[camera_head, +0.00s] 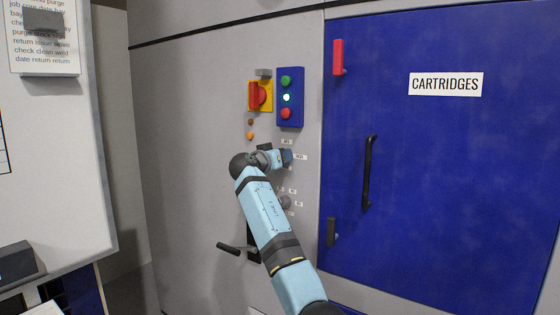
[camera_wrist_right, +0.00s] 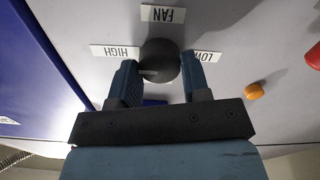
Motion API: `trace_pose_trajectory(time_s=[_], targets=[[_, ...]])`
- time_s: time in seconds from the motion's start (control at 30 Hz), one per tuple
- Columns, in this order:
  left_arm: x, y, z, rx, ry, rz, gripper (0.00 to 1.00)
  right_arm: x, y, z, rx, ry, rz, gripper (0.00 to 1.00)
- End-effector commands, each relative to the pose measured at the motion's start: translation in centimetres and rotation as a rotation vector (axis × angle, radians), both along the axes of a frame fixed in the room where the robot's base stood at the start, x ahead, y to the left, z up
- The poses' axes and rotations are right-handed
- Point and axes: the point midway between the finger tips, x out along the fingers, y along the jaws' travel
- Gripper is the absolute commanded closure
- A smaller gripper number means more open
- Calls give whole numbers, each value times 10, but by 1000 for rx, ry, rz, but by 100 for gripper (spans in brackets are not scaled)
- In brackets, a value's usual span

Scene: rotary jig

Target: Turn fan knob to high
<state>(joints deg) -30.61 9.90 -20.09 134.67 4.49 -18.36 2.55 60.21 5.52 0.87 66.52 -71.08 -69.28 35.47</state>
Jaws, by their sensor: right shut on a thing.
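The fan knob (camera_wrist_right: 160,58) is a dark round knob on the grey panel. In the wrist view, which shows the labels upside down, it sits by the FAN label (camera_wrist_right: 163,14), with the HIGH label (camera_wrist_right: 114,51) to its left and the LOW label (camera_wrist_right: 207,56) to its right. A pale line on the knob points left, to the side of HIGH. My right gripper (camera_wrist_right: 160,78) is shut on the knob, one finger on each side. In the head view my right gripper (camera_head: 286,157) hides the knob. My left gripper is not in view.
Above are a yellow plate with a red switch (camera_head: 258,95) and a blue button box (camera_head: 290,97). Another knob (camera_head: 285,202) is below. The blue CARTRIDGES door (camera_head: 440,190) with a black handle (camera_head: 369,172) is at the right. A whiteboard (camera_head: 60,170) stands at the left.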

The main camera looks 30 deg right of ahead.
Motion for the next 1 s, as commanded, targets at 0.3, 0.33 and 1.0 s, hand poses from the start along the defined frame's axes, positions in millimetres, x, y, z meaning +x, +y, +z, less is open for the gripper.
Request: trace_pose_trajectory(time_s=[0.3, 0.33, 1.0], targets=[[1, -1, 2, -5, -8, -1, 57, 0, 0, -1, 6, -9, -1, 81], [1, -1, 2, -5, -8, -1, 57, 0, 0, -1, 6, -9, -1, 81], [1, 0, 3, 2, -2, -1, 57, -5, 14, 1, 3, -9, 2, 31]])
